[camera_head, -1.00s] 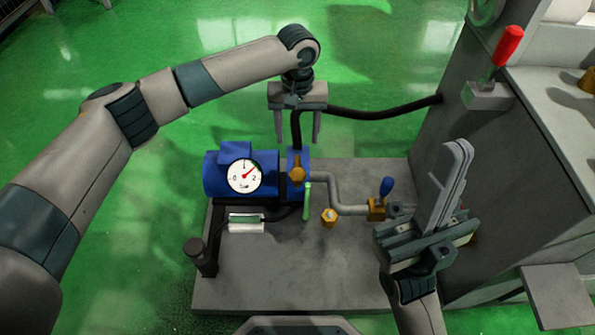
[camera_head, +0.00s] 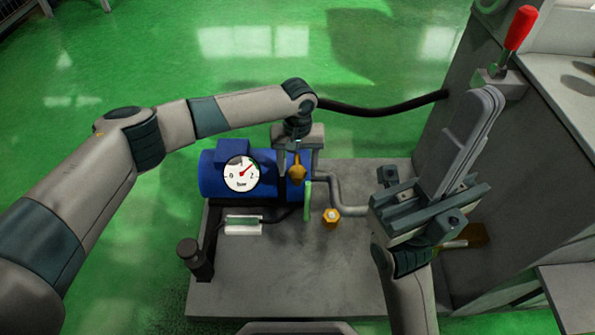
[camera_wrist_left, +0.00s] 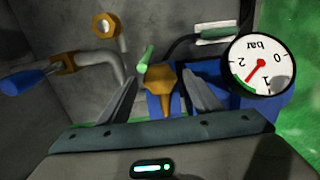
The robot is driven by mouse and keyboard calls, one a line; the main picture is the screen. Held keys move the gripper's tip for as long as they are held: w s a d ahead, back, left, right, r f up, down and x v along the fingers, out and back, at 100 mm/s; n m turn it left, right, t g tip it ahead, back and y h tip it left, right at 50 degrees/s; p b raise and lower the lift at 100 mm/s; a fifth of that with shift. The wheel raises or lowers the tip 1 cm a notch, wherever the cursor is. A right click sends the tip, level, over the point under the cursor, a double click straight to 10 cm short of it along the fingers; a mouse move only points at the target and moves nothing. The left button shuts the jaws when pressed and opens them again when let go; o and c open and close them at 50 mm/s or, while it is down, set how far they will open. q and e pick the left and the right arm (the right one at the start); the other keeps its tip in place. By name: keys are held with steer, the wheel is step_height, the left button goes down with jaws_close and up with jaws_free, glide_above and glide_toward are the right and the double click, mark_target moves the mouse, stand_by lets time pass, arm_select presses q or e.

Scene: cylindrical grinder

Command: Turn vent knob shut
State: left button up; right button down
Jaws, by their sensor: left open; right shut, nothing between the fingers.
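A brass knob with a tapered pointer (camera_head: 297,173), seemingly the vent knob, sits at the right end of the blue pump (camera_head: 226,180). In the left wrist view the knob (camera_wrist_left: 160,86) lies between my open left fingers, with gaps on both sides. My left gripper (camera_head: 298,160) reaches down from behind the knob; its fingertips are partly hidden in the head view. The pump's round gauge (camera_head: 241,173) shows a red needle between 0 and 2 bar. My right gripper (camera_head: 486,100) is shut and empty, raised at the right in front of the machine.
A green lever (camera_head: 308,196) stands beside the knob. A grey pipe (camera_head: 345,209) runs right from the pump, past a brass hex fitting (camera_head: 331,217). A red-handled lever (camera_head: 518,30) is on the machine.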

arm_select(q)
steer(key=shift+f, duration=0.4)
steer(key=c, duration=1)
steer(key=shift+c, duration=0.2)
steer(key=shift+r, duration=0.1)
